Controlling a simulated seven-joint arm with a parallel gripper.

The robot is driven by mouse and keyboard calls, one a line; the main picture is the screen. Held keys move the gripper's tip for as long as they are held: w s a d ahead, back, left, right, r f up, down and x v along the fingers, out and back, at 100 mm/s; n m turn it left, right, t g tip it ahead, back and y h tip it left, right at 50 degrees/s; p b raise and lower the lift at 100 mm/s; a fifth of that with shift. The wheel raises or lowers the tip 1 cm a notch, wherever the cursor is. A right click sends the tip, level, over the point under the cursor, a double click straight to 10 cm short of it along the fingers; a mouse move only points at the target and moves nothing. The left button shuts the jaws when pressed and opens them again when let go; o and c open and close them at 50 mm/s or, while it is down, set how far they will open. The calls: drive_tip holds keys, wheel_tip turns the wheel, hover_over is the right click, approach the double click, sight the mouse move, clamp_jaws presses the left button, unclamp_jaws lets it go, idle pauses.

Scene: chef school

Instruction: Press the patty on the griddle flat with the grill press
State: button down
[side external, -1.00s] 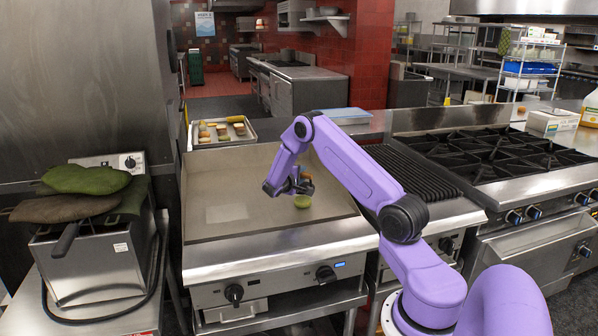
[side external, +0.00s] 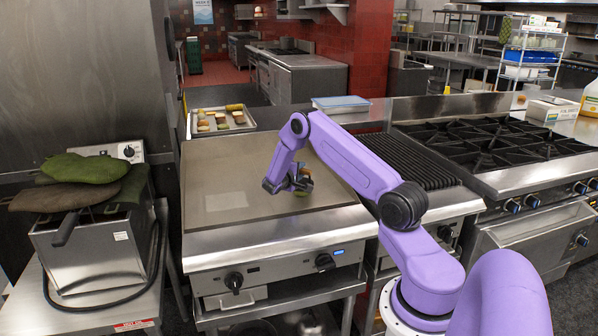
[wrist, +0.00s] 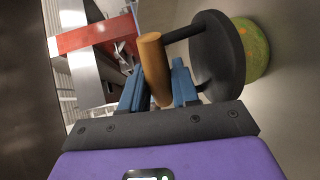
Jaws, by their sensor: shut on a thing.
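The grill press has a wooden handle (wrist: 154,68) and a dark round plate (wrist: 222,52). My gripper (wrist: 156,88) is shut on the handle, with a blue finger on each side. The patty (wrist: 257,48) is a green, yellowish disc against the far face of the plate. The plate hides part of it, and I cannot tell whether they touch or how flat it is. In the side external view my gripper (side external: 298,184) is low over the right part of the griddle (side external: 235,175). Only a sliver of the patty (side external: 301,194) shows beneath it.
A tray (side external: 224,133) with several food pieces stands behind the griddle. A fryer (side external: 90,255) topped with dark green mitts (side external: 85,168) is at the left. A ribbed grill (side external: 410,160) and burner range (side external: 490,145) lie to the right. The griddle's left part is clear.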

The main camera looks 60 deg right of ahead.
drive_tip(key=shift+f, duration=0.35)
idle(0.9)
drive_tip(key=shift+s+f, duration=0.15)
drive_tip(key=shift+f, duration=0.1)
idle(1.9)
drive_tip(key=shift+r, duration=0.1)
idle(1.1)
drive_tip(key=shift+w+r, duration=0.2)
drive_tip(key=shift+r, duration=4.5)
drive_tip(key=shift+a, duration=0.1)
